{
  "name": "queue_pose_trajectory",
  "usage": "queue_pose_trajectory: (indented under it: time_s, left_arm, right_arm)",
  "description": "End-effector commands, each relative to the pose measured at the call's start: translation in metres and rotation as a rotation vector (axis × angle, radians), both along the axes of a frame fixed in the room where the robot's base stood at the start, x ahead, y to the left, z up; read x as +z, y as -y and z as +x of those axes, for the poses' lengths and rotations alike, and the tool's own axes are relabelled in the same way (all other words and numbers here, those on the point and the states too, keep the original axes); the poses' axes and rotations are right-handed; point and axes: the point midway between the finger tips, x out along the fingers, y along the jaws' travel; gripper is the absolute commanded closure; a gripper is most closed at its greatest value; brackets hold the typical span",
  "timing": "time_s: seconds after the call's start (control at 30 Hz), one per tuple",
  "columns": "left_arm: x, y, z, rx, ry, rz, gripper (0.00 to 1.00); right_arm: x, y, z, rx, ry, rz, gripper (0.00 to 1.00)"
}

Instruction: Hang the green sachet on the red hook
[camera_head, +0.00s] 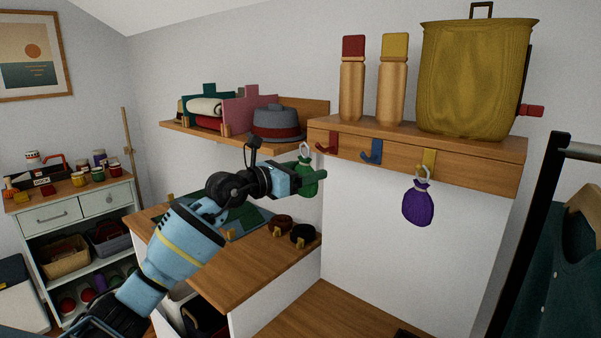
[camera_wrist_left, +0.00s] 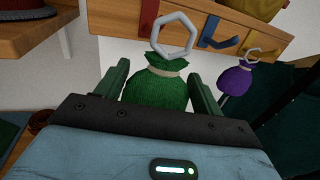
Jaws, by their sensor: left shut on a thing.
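My left gripper (camera_head: 291,178) is shut on the green sachet (camera_head: 307,175), a small bag with a pale ring at its top. In the left wrist view the green sachet (camera_wrist_left: 156,90) sits between the two fingers, and its ring (camera_wrist_left: 174,36) stands up above the neck. The red hook (camera_head: 327,146) is at the left end of the wooden hook rail, to the right of and a little above the sachet. My right gripper is not in view.
A blue hook (camera_head: 371,152) is empty. A purple sachet (camera_head: 418,203) hangs on the yellow hook (camera_head: 429,160). The shelf above (camera_head: 480,145) holds two bottles and a large olive bag. A grey hat (camera_head: 277,122) sits on the left shelf, close to my gripper.

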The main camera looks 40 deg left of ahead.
Motion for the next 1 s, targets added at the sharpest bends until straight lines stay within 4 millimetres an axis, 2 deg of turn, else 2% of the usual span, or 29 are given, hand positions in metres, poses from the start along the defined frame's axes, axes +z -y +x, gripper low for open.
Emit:
queue_pose_trajectory:
  time_s: [1.0]
  left_arm:
    - [-0.004,0.005,0.052,-0.001,0.001,-0.001,0.55]
  right_arm:
    - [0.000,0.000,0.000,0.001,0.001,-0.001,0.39]
